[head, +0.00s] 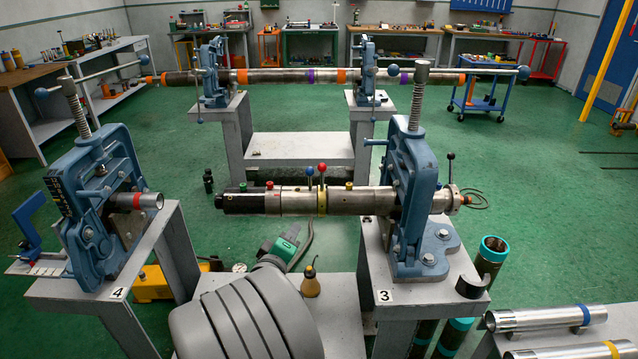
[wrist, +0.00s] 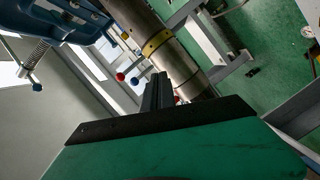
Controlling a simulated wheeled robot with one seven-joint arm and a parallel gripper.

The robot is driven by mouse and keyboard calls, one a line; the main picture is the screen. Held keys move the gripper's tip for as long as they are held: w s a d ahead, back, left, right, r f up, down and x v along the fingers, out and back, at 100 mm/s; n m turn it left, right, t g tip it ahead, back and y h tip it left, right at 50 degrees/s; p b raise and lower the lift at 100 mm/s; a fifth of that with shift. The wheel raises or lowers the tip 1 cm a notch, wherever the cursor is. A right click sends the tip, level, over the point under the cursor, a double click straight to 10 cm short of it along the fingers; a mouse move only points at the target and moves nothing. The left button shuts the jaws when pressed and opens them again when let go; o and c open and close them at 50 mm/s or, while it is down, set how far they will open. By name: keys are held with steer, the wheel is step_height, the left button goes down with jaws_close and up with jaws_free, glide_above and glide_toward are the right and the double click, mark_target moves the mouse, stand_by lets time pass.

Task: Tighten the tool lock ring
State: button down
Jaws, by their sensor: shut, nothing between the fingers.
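A long steel tool (head: 375,201) lies level, clamped in the blue vise (head: 410,190) on stand 3. It has a black left end and a yellow ring (head: 322,202). Near that ring stand a blue-knobbed lever (head: 310,171) and a red-knobbed lever (head: 322,168). In the wrist view the yellow ring (wrist: 157,42), red knob (wrist: 120,77) and blue knob (wrist: 135,81) lie just ahead of the fingers. My gripper (wrist: 157,80) is shut and empty, its tips pointing at the tool beside the levers. I cannot tell whether they touch. Which part is the lock ring is unclear.
A brown bottle (head: 310,282) stands low near my arm. Behind, a long banded pipe (head: 290,77) spans two vises. Loose pipes (head: 545,318) lie at right.

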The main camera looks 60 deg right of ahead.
steer(key=s+d+r+n+t+h, duration=0.1)
steer(key=s+d+r+n+h, duration=0.1)
steer(key=s+n+h, duration=0.15)
steer(key=n+t+p, duration=0.1)
steer(key=n+p, duration=0.1)
steer(key=p, duration=0.4)
glide_toward(321, 178)
steer(key=x, duration=0.6)
steer(key=shift+s+d+r, duration=0.1)
steer(key=shift+s, duration=0.05)
steer(key=shift+d, duration=0.35)
steer(key=shift+w, duration=0.2)
steer(key=shift+w+d+r, duration=0.25)
steer(key=shift+w+d, duration=0.05)
steer(key=shift+d, duration=0.3)
steer(key=shift+w+d+r, duration=0.25)
steer(key=shift+w+d, duration=0.05)
steer(key=shift+d, duration=0.3)
